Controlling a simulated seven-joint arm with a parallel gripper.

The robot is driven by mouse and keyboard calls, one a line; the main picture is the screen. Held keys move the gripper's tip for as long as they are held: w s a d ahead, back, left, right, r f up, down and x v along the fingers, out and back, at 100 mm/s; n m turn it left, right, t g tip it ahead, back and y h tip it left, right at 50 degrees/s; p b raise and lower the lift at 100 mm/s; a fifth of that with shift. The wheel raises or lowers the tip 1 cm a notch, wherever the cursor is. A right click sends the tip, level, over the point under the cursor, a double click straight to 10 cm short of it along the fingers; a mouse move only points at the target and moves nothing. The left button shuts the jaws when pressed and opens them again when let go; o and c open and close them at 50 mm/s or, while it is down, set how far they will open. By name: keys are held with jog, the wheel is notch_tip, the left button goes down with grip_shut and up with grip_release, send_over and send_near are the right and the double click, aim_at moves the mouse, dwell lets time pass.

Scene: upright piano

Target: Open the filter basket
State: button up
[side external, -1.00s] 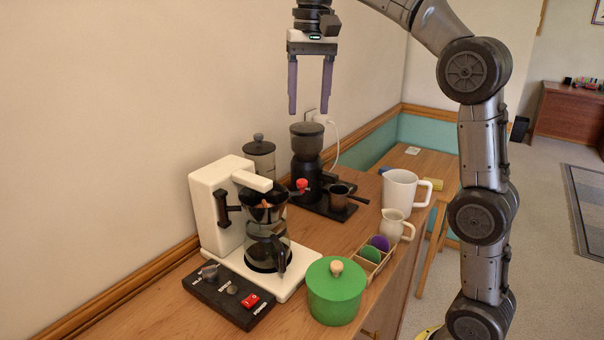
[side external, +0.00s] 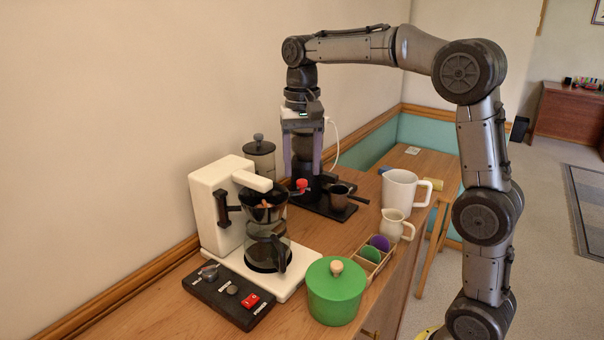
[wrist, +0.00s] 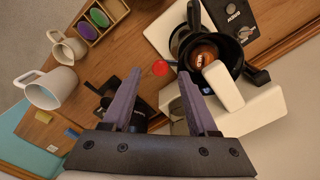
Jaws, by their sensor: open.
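The white coffee maker (side external: 214,189) stands on the wooden counter against the wall. Its black filter basket (side external: 262,204) sits under the white arm, above the glass carafe (side external: 268,252). The basket, with brown contents, shows at the upper right of the wrist view (wrist: 211,48). A black handle (side external: 229,207) sticks out on the machine's left side. My gripper (side external: 302,172) is open and empty, fingers pointing down. It is behind and to the right of the basket, apart from it, in front of the coffee grinder, which it partly hides.
The black grinder (side external: 311,183) with a red knob and a portafilter stands behind. A canister (side external: 259,157), green pot (side external: 335,291), white pitcher (side external: 401,189), small jug (side external: 394,225), pod tray (side external: 374,262) and black switch panel (side external: 230,295) stand around the machine.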

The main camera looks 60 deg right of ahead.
jog(key=shift+f, duration=1.3)
jog(key=shift+c, duration=0.3)
grip_shut()
